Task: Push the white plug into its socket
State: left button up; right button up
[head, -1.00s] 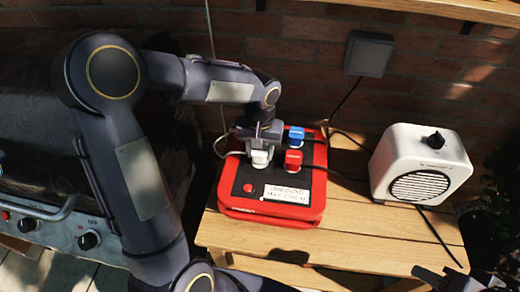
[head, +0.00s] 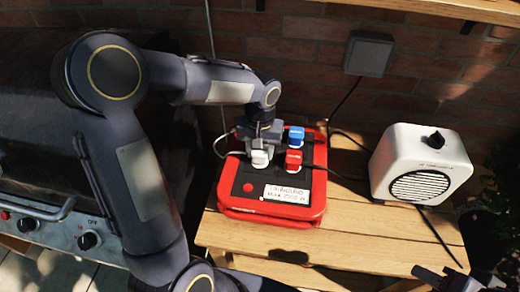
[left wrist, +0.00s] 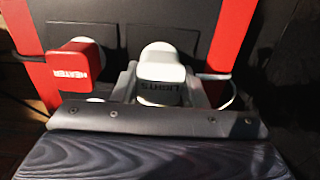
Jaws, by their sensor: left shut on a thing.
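The white plug (head: 260,158) is at the left of the near row on the red and black power box (head: 313,211). In the left wrist view, the white plug (left wrist: 162,66) stands between the fingers, above the word LIGHTS. My left gripper (head: 262,147) is shut on it from above and behind; the fingers (left wrist: 163,88) press its two sides. Its socket is hidden under the plug and fingers, so I cannot tell how deep it sits. My right gripper (head: 440,279) shows only partly at the bottom right edge; its jaws are unclear.
A red plug (head: 293,160), labelled HEATER (left wrist: 75,61) in the left wrist view, sits right beside the white one. A blue plug (head: 296,135) is behind it. A white heater (head: 420,163) stands right on the wooden table (head: 335,240). A grill (head: 60,215) is at left.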

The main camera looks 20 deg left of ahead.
pick_arm(q)
jog(key=shift+f+b, duration=0.45)
jog(key=shift+f, duration=0.15)
jog(key=o, duration=1)
notch_tip(320, 180, up, 8)
jog(key=shift+f+p, duration=0.1)
jog(key=shift+p, duration=0.2)
jog(key=s+r+t+h+p, duration=0.1)
jog(key=s+t, duration=0.1)
jog(key=s, duration=0.5)
jog(key=s+r+m+t+h+p, duration=0.1)
jog(key=s+r, duration=0.1)
jog(key=s, duration=0.4)
jog(key=s+r+t+h+p, duration=0.1)
jog(key=s+t, duration=0.1)
jog(key=s, duration=0.5)
jog(key=shift+s+d+r+t+h, duration=0.3)
jog(key=shift+d+r+h, duration=0.05)
jog(key=shift+r+h, duration=0.05)
